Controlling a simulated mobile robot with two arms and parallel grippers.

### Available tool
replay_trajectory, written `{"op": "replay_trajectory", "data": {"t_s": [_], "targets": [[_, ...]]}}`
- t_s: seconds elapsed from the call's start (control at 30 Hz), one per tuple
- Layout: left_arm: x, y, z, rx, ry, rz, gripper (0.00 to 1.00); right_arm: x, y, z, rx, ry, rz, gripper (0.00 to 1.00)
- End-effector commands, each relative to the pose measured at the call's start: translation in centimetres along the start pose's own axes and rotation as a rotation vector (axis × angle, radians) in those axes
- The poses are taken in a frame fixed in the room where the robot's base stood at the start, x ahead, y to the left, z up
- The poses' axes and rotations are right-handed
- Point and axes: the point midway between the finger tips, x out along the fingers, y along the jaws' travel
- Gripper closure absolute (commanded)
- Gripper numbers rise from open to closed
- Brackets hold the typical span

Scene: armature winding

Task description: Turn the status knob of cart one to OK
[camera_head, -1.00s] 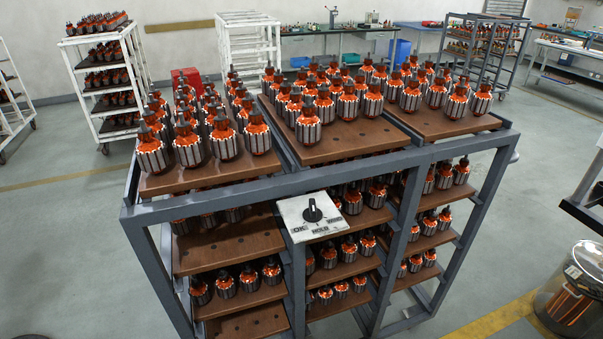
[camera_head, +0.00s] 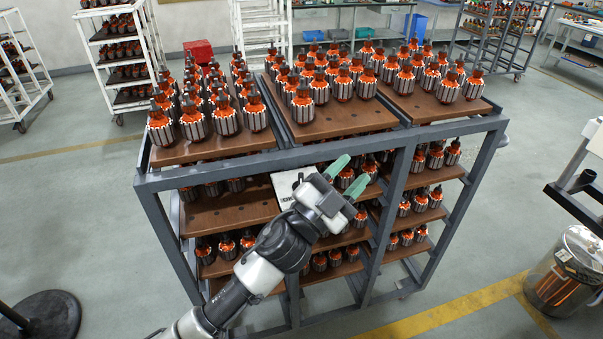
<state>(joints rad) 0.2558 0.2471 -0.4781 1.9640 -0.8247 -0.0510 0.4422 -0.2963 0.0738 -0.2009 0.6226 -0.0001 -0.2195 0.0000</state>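Cart one (camera_head: 305,158) is a grey-framed cart with brown shelves full of armatures. Its white status plate (camera_head: 287,182) is on the front side, below the top frame bar. Only the plate's left part shows, with part of the OK lettering. The knob is hidden behind my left gripper (camera_head: 355,168). This gripper has two green fingers, spread apart with nothing seen between them, pointing up and to the right. It is in front of the plate; I cannot tell whether it touches anything. My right gripper is not in view.
White racks of armatures (camera_head: 123,50) stand behind on the left. A round black base (camera_head: 40,316) is at the lower left. The floor in front is clear.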

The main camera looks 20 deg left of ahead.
Motion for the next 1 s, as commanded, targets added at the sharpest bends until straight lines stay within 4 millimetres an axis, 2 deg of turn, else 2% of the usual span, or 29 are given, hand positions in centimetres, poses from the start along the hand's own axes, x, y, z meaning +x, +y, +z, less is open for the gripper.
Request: {"op": "replay_trajectory", "data": {"t_s": [0.03,0.1,0.2,0.27,0.33,0.4,0.47,0.57,0.6,0.7,0.8,0.9,1.0], "targets": [[1.9,0.6,-1.8,0.072,0.132,0.073,0.61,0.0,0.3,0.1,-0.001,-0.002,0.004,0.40],[3.5,2.3,-3.9,0.174,0.311,0.214,0.61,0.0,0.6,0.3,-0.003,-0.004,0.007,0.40],[4.7,5.2,-5.4,0.336,0.521,0.477,0.61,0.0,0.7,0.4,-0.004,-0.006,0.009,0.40],[4.8,6.6,-5.2,0.436,0.607,0.662,0.61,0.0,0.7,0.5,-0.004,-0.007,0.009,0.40],[4.6,7.5,-3.7,0.553,0.659,0.897,0.61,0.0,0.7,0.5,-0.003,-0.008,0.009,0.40],[4.2,7.2,-1.4,0.665,0.654,1.146,0.61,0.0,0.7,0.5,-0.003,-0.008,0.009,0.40],[3.8,5.9,0.9,0.753,0.601,1.358,0.61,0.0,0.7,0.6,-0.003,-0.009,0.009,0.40],[3.1,1.9,4.4,0.861,0.431,1.676,0.61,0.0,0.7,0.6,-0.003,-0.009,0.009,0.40],[2.8,-0.1,5.5,0.890,0.347,1.781,0.61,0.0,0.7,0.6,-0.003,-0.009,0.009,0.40],[2.3,-4.9,7.0,0.928,0.133,1.981,0.61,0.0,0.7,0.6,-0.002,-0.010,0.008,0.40],[1.8,-8.5,7.5,0.934,-0.038,2.098,0.61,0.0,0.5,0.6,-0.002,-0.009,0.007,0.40],[1.5,-10.3,7.6,0.930,-0.132,2.155,0.61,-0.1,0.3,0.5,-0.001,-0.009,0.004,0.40],[1.1,-10.5,8.1,0.925,-0.161,2.174,0.61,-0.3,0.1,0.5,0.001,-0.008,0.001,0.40]]}}
